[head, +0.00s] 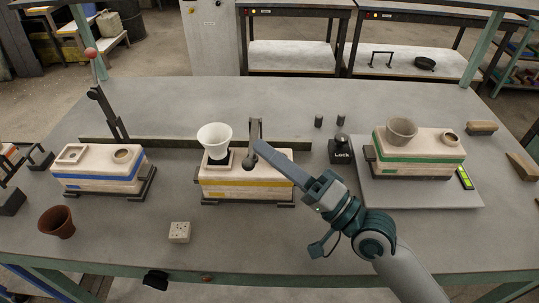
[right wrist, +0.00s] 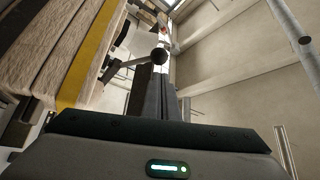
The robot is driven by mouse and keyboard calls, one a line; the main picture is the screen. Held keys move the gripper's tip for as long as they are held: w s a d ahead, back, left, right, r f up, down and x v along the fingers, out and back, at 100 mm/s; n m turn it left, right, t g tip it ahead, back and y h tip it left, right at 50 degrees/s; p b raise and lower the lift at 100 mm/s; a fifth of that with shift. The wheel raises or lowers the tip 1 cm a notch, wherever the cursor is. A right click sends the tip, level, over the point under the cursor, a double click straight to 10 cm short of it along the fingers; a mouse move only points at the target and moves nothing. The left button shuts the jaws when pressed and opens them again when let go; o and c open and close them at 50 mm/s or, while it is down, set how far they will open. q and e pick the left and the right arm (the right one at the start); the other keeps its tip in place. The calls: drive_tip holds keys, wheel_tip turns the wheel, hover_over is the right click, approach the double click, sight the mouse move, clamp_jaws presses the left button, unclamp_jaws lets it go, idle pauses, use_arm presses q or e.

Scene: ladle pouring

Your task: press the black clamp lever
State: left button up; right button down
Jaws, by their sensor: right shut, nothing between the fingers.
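The black clamp lever (head: 254,130) rises behind the yellow-striped mould box (head: 222,184) in the middle of the table. In the right wrist view its round black knob (right wrist: 159,54) shows just beyond my fingertips, with its arm running to the lower left. My right gripper (head: 262,149) is shut and empty, reaching in over the right part of that box, its fingertips right by the lever. It also shows in the right wrist view (right wrist: 157,72). I cannot tell whether the fingers touch the lever. My left gripper is not in view.
A white funnel cup (head: 214,136) stands on the middle box. A blue-striped box (head: 98,172) with a red-knobbed lever (head: 91,53) is at left. A black Lock block (head: 341,151) and a green-striped box (head: 416,160) are at right. The front middle holds a small pale block (head: 180,232).

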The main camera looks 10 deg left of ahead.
drive_tip(key=shift+w+d+r+p, duration=0.2)
drive_tip(key=shift+w+r+p, duration=0.15)
drive_tip(key=shift+r, duration=0.2)
drive_tip(key=shift+w+d+r+p, duration=0.15)
drive_tip(key=shift+w+r+p, duration=0.15)
drive_tip(key=shift+r, duration=0.2)
use_arm(q)
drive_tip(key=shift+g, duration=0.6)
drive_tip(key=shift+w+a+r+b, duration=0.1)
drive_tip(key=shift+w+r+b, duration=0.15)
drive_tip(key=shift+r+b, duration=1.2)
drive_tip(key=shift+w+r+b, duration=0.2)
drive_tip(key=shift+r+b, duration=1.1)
drive_tip(key=shift+b, duration=0.2)
use_arm(e)
drive_tip(key=s+d+f, duration=0.1)
drive_tip(key=d+f, duration=0.4)
drive_tip(key=d, duration=0.3)
drive_tip(key=shift+s+d+f, duration=0.2)
drive_tip(key=shift+f, duration=0.1)
drive_tip(key=shift+r, duration=0.1)
